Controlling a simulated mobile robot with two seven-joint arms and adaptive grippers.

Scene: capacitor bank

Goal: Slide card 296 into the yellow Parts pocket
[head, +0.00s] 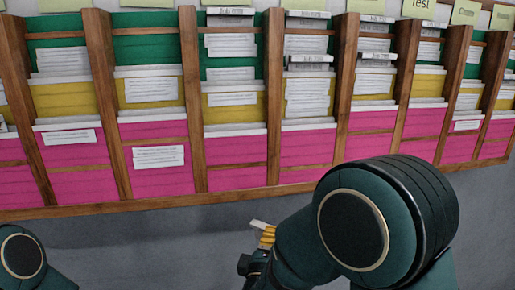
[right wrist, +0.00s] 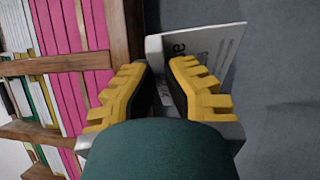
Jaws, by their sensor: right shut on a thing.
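My right gripper (head: 264,232) is in front of the grey wall below the rack, shut on a white card (head: 258,223). In the right wrist view the gripper (right wrist: 160,72) has its yellow fingers on the card (right wrist: 210,48), which sticks out beyond them, tilted, with printed text. The number on it cannot be read. Several yellow pockets (head: 64,100) form a row in the rack, above the pink ones. I cannot make out which one is Parts. The card is apart from these pockets. My left gripper is out of view.
The wooden rack (head: 192,100) has upright dividers and a bottom ledge. Green pockets (head: 146,48) sit above the yellow, pink pockets (head: 236,150) below. Many hold white cards. A "Test" label (head: 420,10) is at the top. Bare grey wall (head: 150,250) lies below.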

